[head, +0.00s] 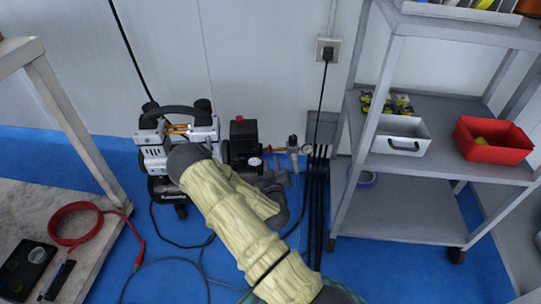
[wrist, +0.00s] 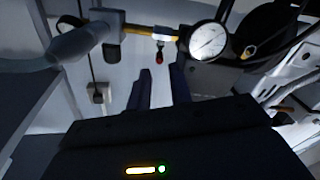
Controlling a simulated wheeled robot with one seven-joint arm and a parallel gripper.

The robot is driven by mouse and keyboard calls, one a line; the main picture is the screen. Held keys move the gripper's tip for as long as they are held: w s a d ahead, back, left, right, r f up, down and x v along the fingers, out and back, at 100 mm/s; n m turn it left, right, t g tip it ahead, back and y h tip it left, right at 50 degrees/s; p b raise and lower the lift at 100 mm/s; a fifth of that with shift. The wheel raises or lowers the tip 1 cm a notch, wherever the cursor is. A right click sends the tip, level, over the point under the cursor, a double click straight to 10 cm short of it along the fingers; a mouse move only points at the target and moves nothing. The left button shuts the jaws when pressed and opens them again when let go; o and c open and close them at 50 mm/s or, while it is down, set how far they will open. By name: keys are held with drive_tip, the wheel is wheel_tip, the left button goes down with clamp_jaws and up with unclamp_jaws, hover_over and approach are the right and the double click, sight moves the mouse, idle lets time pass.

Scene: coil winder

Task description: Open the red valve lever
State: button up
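In the head view a small red part (head: 268,149) on the air line beside the compressor (head: 178,140) looks like the same lever. My gripper (wrist: 162,85) is open, with two dark fingers apart and nothing between them. The lever appears just past the fingertips, apart from them. In the head view my arm and wrist hide the compressor's right part, and I cannot make out the fingers.
A grey shelf cart (head: 400,215) stands on the right with a white box (head: 399,137) and a red bin (head: 493,140). A workbench (head: 50,200) with a red cable is on the left. Black hoses (head: 317,200) run down beside the cart. Blue floor is open in front.

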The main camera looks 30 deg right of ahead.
sight(270, 150)
drive_tip(key=b+x, duration=0.2)
drive_tip(key=x, duration=0.3)
drive_tip(key=shift+w+d+f, duration=0.1)
drive_tip(key=shift+w, duration=0.2)
drive_tip(key=shift+w+d, duration=0.2)
drive_tip(key=shift+w, duration=0.2)
drive_tip(key=shift+c, duration=0.4)
clamp_jaws()
